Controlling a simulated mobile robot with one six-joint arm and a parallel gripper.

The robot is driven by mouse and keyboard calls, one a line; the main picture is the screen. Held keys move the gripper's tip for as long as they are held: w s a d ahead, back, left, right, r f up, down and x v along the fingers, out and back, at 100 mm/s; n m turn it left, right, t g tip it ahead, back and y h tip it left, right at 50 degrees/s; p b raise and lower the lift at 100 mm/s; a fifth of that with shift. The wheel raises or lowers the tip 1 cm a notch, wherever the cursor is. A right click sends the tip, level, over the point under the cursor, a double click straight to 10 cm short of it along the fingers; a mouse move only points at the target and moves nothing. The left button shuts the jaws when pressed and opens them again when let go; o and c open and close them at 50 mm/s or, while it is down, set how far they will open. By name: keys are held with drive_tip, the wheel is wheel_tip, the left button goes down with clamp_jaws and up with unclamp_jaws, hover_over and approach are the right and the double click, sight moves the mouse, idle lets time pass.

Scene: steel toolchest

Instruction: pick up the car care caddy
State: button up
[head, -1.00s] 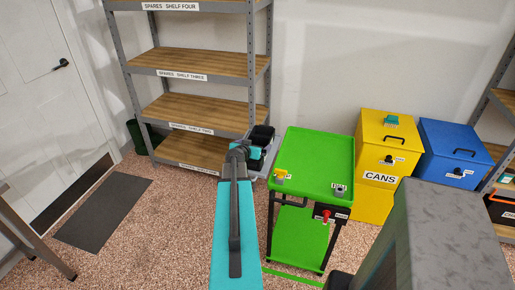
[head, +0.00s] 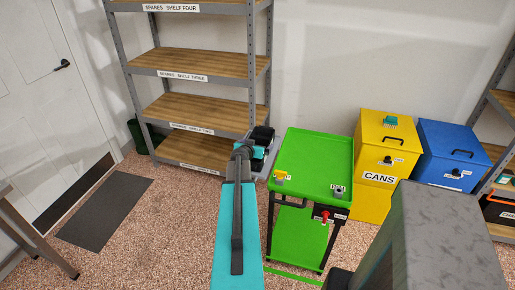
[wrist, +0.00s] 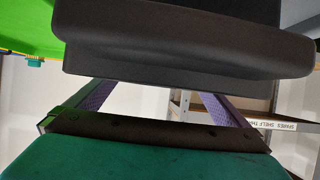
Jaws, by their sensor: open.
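I cannot make out the car care caddy for certain in either view. My gripper (wrist: 158,98) is open in the wrist view, with two purple-textured fingers running away from a dark bar. A large dark grey rounded shape (wrist: 185,45) fills the top of that view and hides the finger ends. I cannot tell what this shape is or whether it touches the fingers.
A green cart (head: 318,160) stands right of my arm, with small items on it. A shelf unit (head: 190,107) is behind. Yellow (head: 372,150) and blue (head: 448,162) bins stand right of the cart. Carpet (head: 165,225) is clear left of my arm, beside a dark mat (head: 105,212).

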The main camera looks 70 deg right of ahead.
drive_tip(key=shift+x, duration=0.8)
drive_tip(key=shift+s, duration=0.1)
drive_tip(key=c, duration=1.2)
drive_tip(key=shift+o, duration=0.2)
wheel_tip(320, 180, up, 10)
drive_tip(key=b, duration=0.1)
idle(0.3)
